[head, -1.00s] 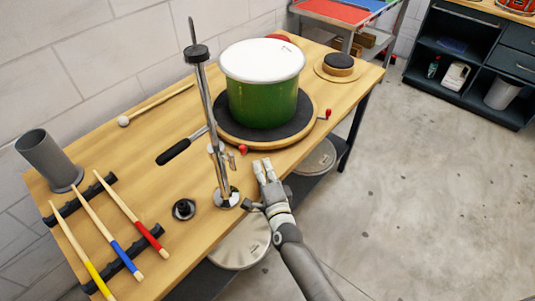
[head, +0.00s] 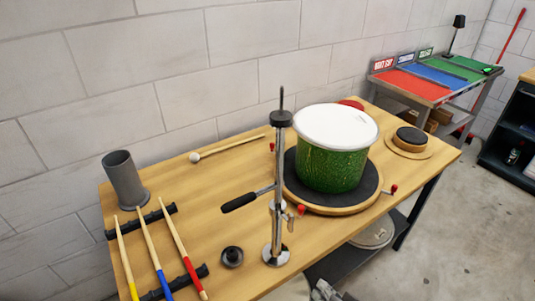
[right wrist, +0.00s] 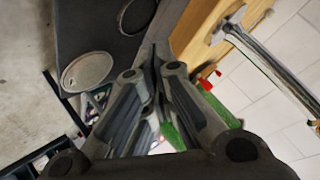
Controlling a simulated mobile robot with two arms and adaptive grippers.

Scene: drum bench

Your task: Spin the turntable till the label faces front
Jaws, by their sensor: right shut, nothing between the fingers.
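A green drum (head: 330,165) with a white top (head: 337,126) stands upright on the turntable (head: 342,210), a round wooden disc with a black mat and red knobs at its edge. No label shows on the drum side facing me. My right gripper (head: 325,291) is at the bottom edge of the head view, partly cut off, in front of the bench and apart from the turntable. In the right wrist view my right gripper (right wrist: 156,62) is shut and empty, with a bit of green (right wrist: 174,136) behind its fingers. My left gripper is not in view.
A chrome stand (head: 278,200) rises left of the drum, beside a black-handled rod (head: 240,203). Drumsticks (head: 154,250), a grey cup (head: 125,180) and a mallet (head: 226,147) lie or stand to the left. A small round pad (head: 410,138) is at the right.

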